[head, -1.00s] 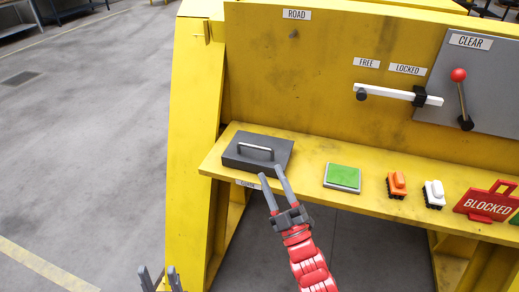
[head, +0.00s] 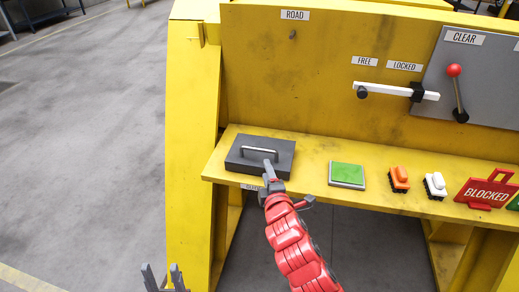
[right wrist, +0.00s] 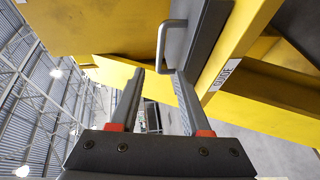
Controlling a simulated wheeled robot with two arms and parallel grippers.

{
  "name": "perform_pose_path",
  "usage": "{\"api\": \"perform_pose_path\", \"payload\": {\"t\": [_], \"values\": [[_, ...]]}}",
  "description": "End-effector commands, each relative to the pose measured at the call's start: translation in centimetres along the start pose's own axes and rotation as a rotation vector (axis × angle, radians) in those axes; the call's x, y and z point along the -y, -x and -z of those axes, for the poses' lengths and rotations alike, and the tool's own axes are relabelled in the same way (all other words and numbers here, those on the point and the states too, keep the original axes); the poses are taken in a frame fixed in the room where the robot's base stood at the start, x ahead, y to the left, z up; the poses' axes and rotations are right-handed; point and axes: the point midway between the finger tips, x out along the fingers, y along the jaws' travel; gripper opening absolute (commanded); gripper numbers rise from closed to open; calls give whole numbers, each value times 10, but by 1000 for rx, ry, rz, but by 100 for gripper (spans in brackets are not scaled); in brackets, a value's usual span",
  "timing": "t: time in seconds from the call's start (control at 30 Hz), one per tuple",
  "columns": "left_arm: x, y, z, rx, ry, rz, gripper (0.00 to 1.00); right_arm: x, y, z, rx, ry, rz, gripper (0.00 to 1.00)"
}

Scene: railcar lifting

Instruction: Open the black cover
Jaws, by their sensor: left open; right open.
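The black cover (head: 284,153) lies flat on the yellow shelf, with a light metal handle (head: 260,150) standing on its top. My right gripper (head: 269,170) is at the cover's front edge, just short of the handle. In the right wrist view my right gripper (right wrist: 158,75) is open and empty, its fingers apart. The handle (right wrist: 162,45) shows just ahead of the gap between them, beside the dark cover (right wrist: 208,40). I see no contact with the handle. My left gripper (head: 162,279) is open at the bottom edge, far from the cover.
A white lever (head: 395,91) and a red-knobbed lever (head: 454,71) are on the upright panel behind.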

Motion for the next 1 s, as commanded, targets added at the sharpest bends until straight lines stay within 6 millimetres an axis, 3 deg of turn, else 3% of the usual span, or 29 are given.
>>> {"api": "perform_pose_path", "payload": {"t": [0.6,0.8,1.0], "values": [[1,-19,3,0,0,0,50,-1,-102,1,0,-3,2,47],[1,-22,4,0,0,0,50,1,-123,-1,2,-3,4,47],[1,-23,4,0,0,0,50,0,-132,0,-1,-2,-1,47]]}}
